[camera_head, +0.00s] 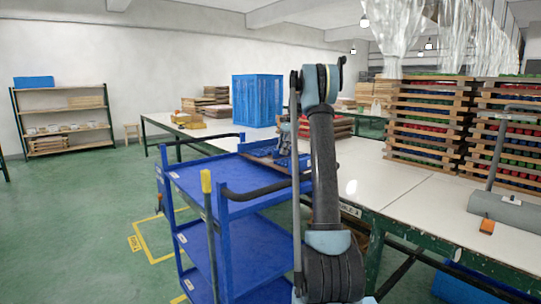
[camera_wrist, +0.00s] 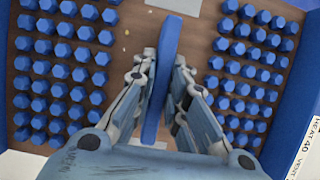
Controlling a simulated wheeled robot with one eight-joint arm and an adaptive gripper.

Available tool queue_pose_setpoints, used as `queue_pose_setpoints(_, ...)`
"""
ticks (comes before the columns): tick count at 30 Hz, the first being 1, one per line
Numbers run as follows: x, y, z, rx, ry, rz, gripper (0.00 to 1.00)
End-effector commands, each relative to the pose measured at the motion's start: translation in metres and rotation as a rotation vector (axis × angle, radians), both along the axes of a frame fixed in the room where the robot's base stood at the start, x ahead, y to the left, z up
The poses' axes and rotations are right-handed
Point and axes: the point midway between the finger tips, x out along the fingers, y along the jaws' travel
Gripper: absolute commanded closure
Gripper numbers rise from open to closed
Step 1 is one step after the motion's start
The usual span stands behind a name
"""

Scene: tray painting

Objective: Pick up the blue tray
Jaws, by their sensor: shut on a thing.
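The blue tray (camera_wrist: 296,105) fills most of the wrist view. It has a brown floor with rows of blue hexagonal pieces on both sides and a raised blue bar along its middle. My gripper (camera_wrist: 160,88) is shut on this bar, one finger on each side. In the head view the tray (camera_head: 262,151) shows at the table's near edge, just beyond the blue cart. I cannot tell whether the tray rests on the table or is raised.
A blue shelved cart (camera_head: 245,185) stands close in front, left of my arm. The white table (camera_head: 375,185) runs behind it. Stacked wooden trays (camera_head: 425,120) stand at right, near a grey roller (camera_head: 510,211). A tall blue crate (camera_head: 257,100) stands farther back. Green floor is open at left.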

Motion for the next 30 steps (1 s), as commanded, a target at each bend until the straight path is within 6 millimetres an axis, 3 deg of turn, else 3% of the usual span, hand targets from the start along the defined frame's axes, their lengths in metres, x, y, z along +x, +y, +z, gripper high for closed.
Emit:
queue_pose_setpoints(6,0.032,-0.047,0.000,0.001,0.000,-0.004,1.00)
queue_pose_setpoints(15,0.068,-0.101,0.000,0.001,0.001,-0.003,1.00)
queue_pose_setpoints(21,0.084,-0.125,0.000,0.000,0.000,-0.002,1.00)
queue_pose_setpoints(30,0.096,-0.142,0.000,0.001,-0.001,0.000,1.00)
